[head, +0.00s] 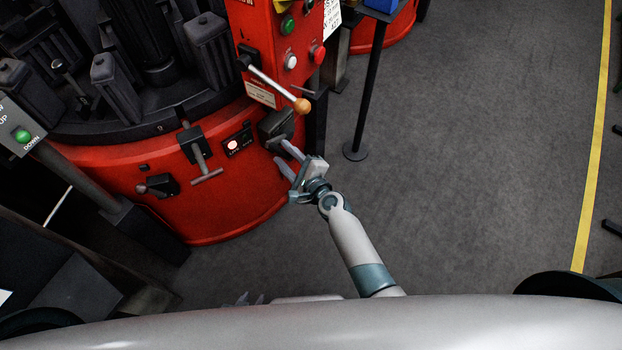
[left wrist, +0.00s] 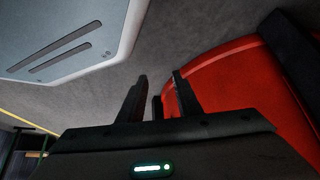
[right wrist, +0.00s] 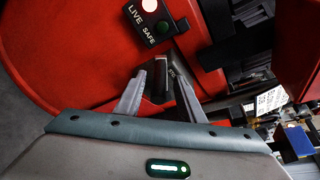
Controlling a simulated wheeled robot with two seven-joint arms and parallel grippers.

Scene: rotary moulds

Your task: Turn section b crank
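The red machine base (head: 225,215) carries several controls, and I cannot tell which is the section b crank. A lever with a wooden knob (head: 301,105) sticks out from the red control post. A T-shaped handle (head: 207,177) and a small black crank-like fitting (head: 160,186) are on the base's front. My right gripper (head: 281,151) is open in front of a dark block (head: 276,124). In the right wrist view a dark upright part (right wrist: 160,73) shows between or behind its fingers; contact is unclear. My left gripper (left wrist: 160,75) is open and empty, low by my body.
A live/safe indicator (head: 238,140) is beside the T-handle. The control post has green (head: 287,25), white and red buttons. A black stand (head: 356,150) is on the floor to the right. Grey floor beyond is clear up to a yellow line (head: 592,150).

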